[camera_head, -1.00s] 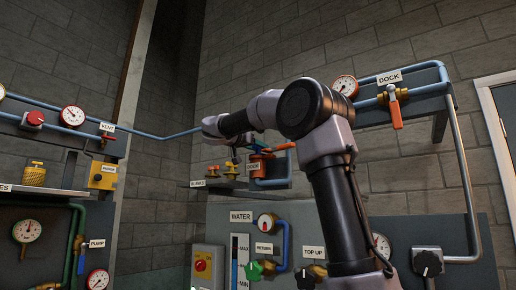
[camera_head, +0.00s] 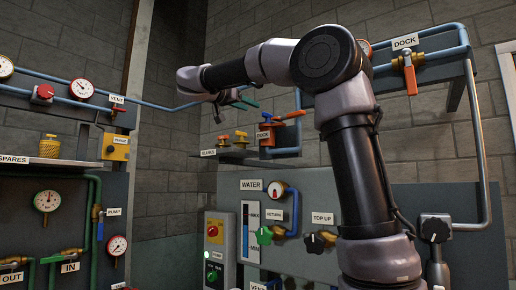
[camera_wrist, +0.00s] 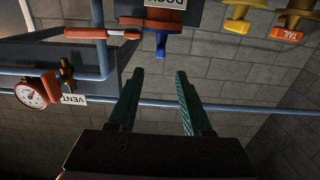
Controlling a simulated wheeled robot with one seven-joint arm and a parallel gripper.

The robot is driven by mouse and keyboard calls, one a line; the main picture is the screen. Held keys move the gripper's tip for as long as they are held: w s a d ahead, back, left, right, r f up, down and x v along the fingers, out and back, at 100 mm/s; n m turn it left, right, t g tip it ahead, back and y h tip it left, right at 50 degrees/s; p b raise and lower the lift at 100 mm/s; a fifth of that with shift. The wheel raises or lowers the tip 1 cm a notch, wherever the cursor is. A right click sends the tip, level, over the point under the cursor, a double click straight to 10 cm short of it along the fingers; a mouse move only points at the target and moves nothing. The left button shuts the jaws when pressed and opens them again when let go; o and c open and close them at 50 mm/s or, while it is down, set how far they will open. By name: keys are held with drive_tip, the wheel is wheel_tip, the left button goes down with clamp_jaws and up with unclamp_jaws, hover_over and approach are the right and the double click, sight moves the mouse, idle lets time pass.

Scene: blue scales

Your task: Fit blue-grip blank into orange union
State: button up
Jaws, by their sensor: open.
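My gripper (camera_head: 245,103) is open and empty, above and slightly left of the union. In the wrist view its teal fingers (camera_wrist: 160,73) are apart, with the blue piece beyond their gap.
Yellow fittings (camera_head: 240,138) stand on the shelf (camera_head: 232,153) left of the union. An orange lever (camera_head: 289,115) lies beside the union. A gauge (camera_wrist: 30,93) and VENT valve (camera_wrist: 68,75) show in the wrist view, with a blue pipe (camera_wrist: 260,104) crossing it.

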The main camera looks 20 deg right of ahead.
drive_tip(key=s+d+f+n+g+y, duration=0.1)
drive_tip(key=s+d+f+n+y, duration=0.2)
drive_tip(key=f, duration=0.4)
drive_tip(key=s+d+f+n+g+y, duration=0.1)
drive_tip(key=s+d+f+y, duration=0.1)
drive_tip(key=s+f, duration=0.35)
drive_tip(key=s+d+f+n+g+y, duration=0.1)
drive_tip(key=s+d+f+n+y, duration=0.15)
drive_tip(key=f, duration=0.55)
drive_tip(key=s+a+f+y, duration=0.3)
drive_tip(key=s+f+y, duration=0.1)
drive_tip(key=s+f, duration=0.3)
drive_tip(key=s+a+f+y, duration=0.4)
drive_tip(key=s+f, duration=0.3)
drive_tip(key=f, duration=0.3)
drive_tip(key=shift+a+f+y, duration=0.25)
drive_tip(key=shift+a+y, duration=0.05)
drive_tip(key=shift+y, duration=0.45)
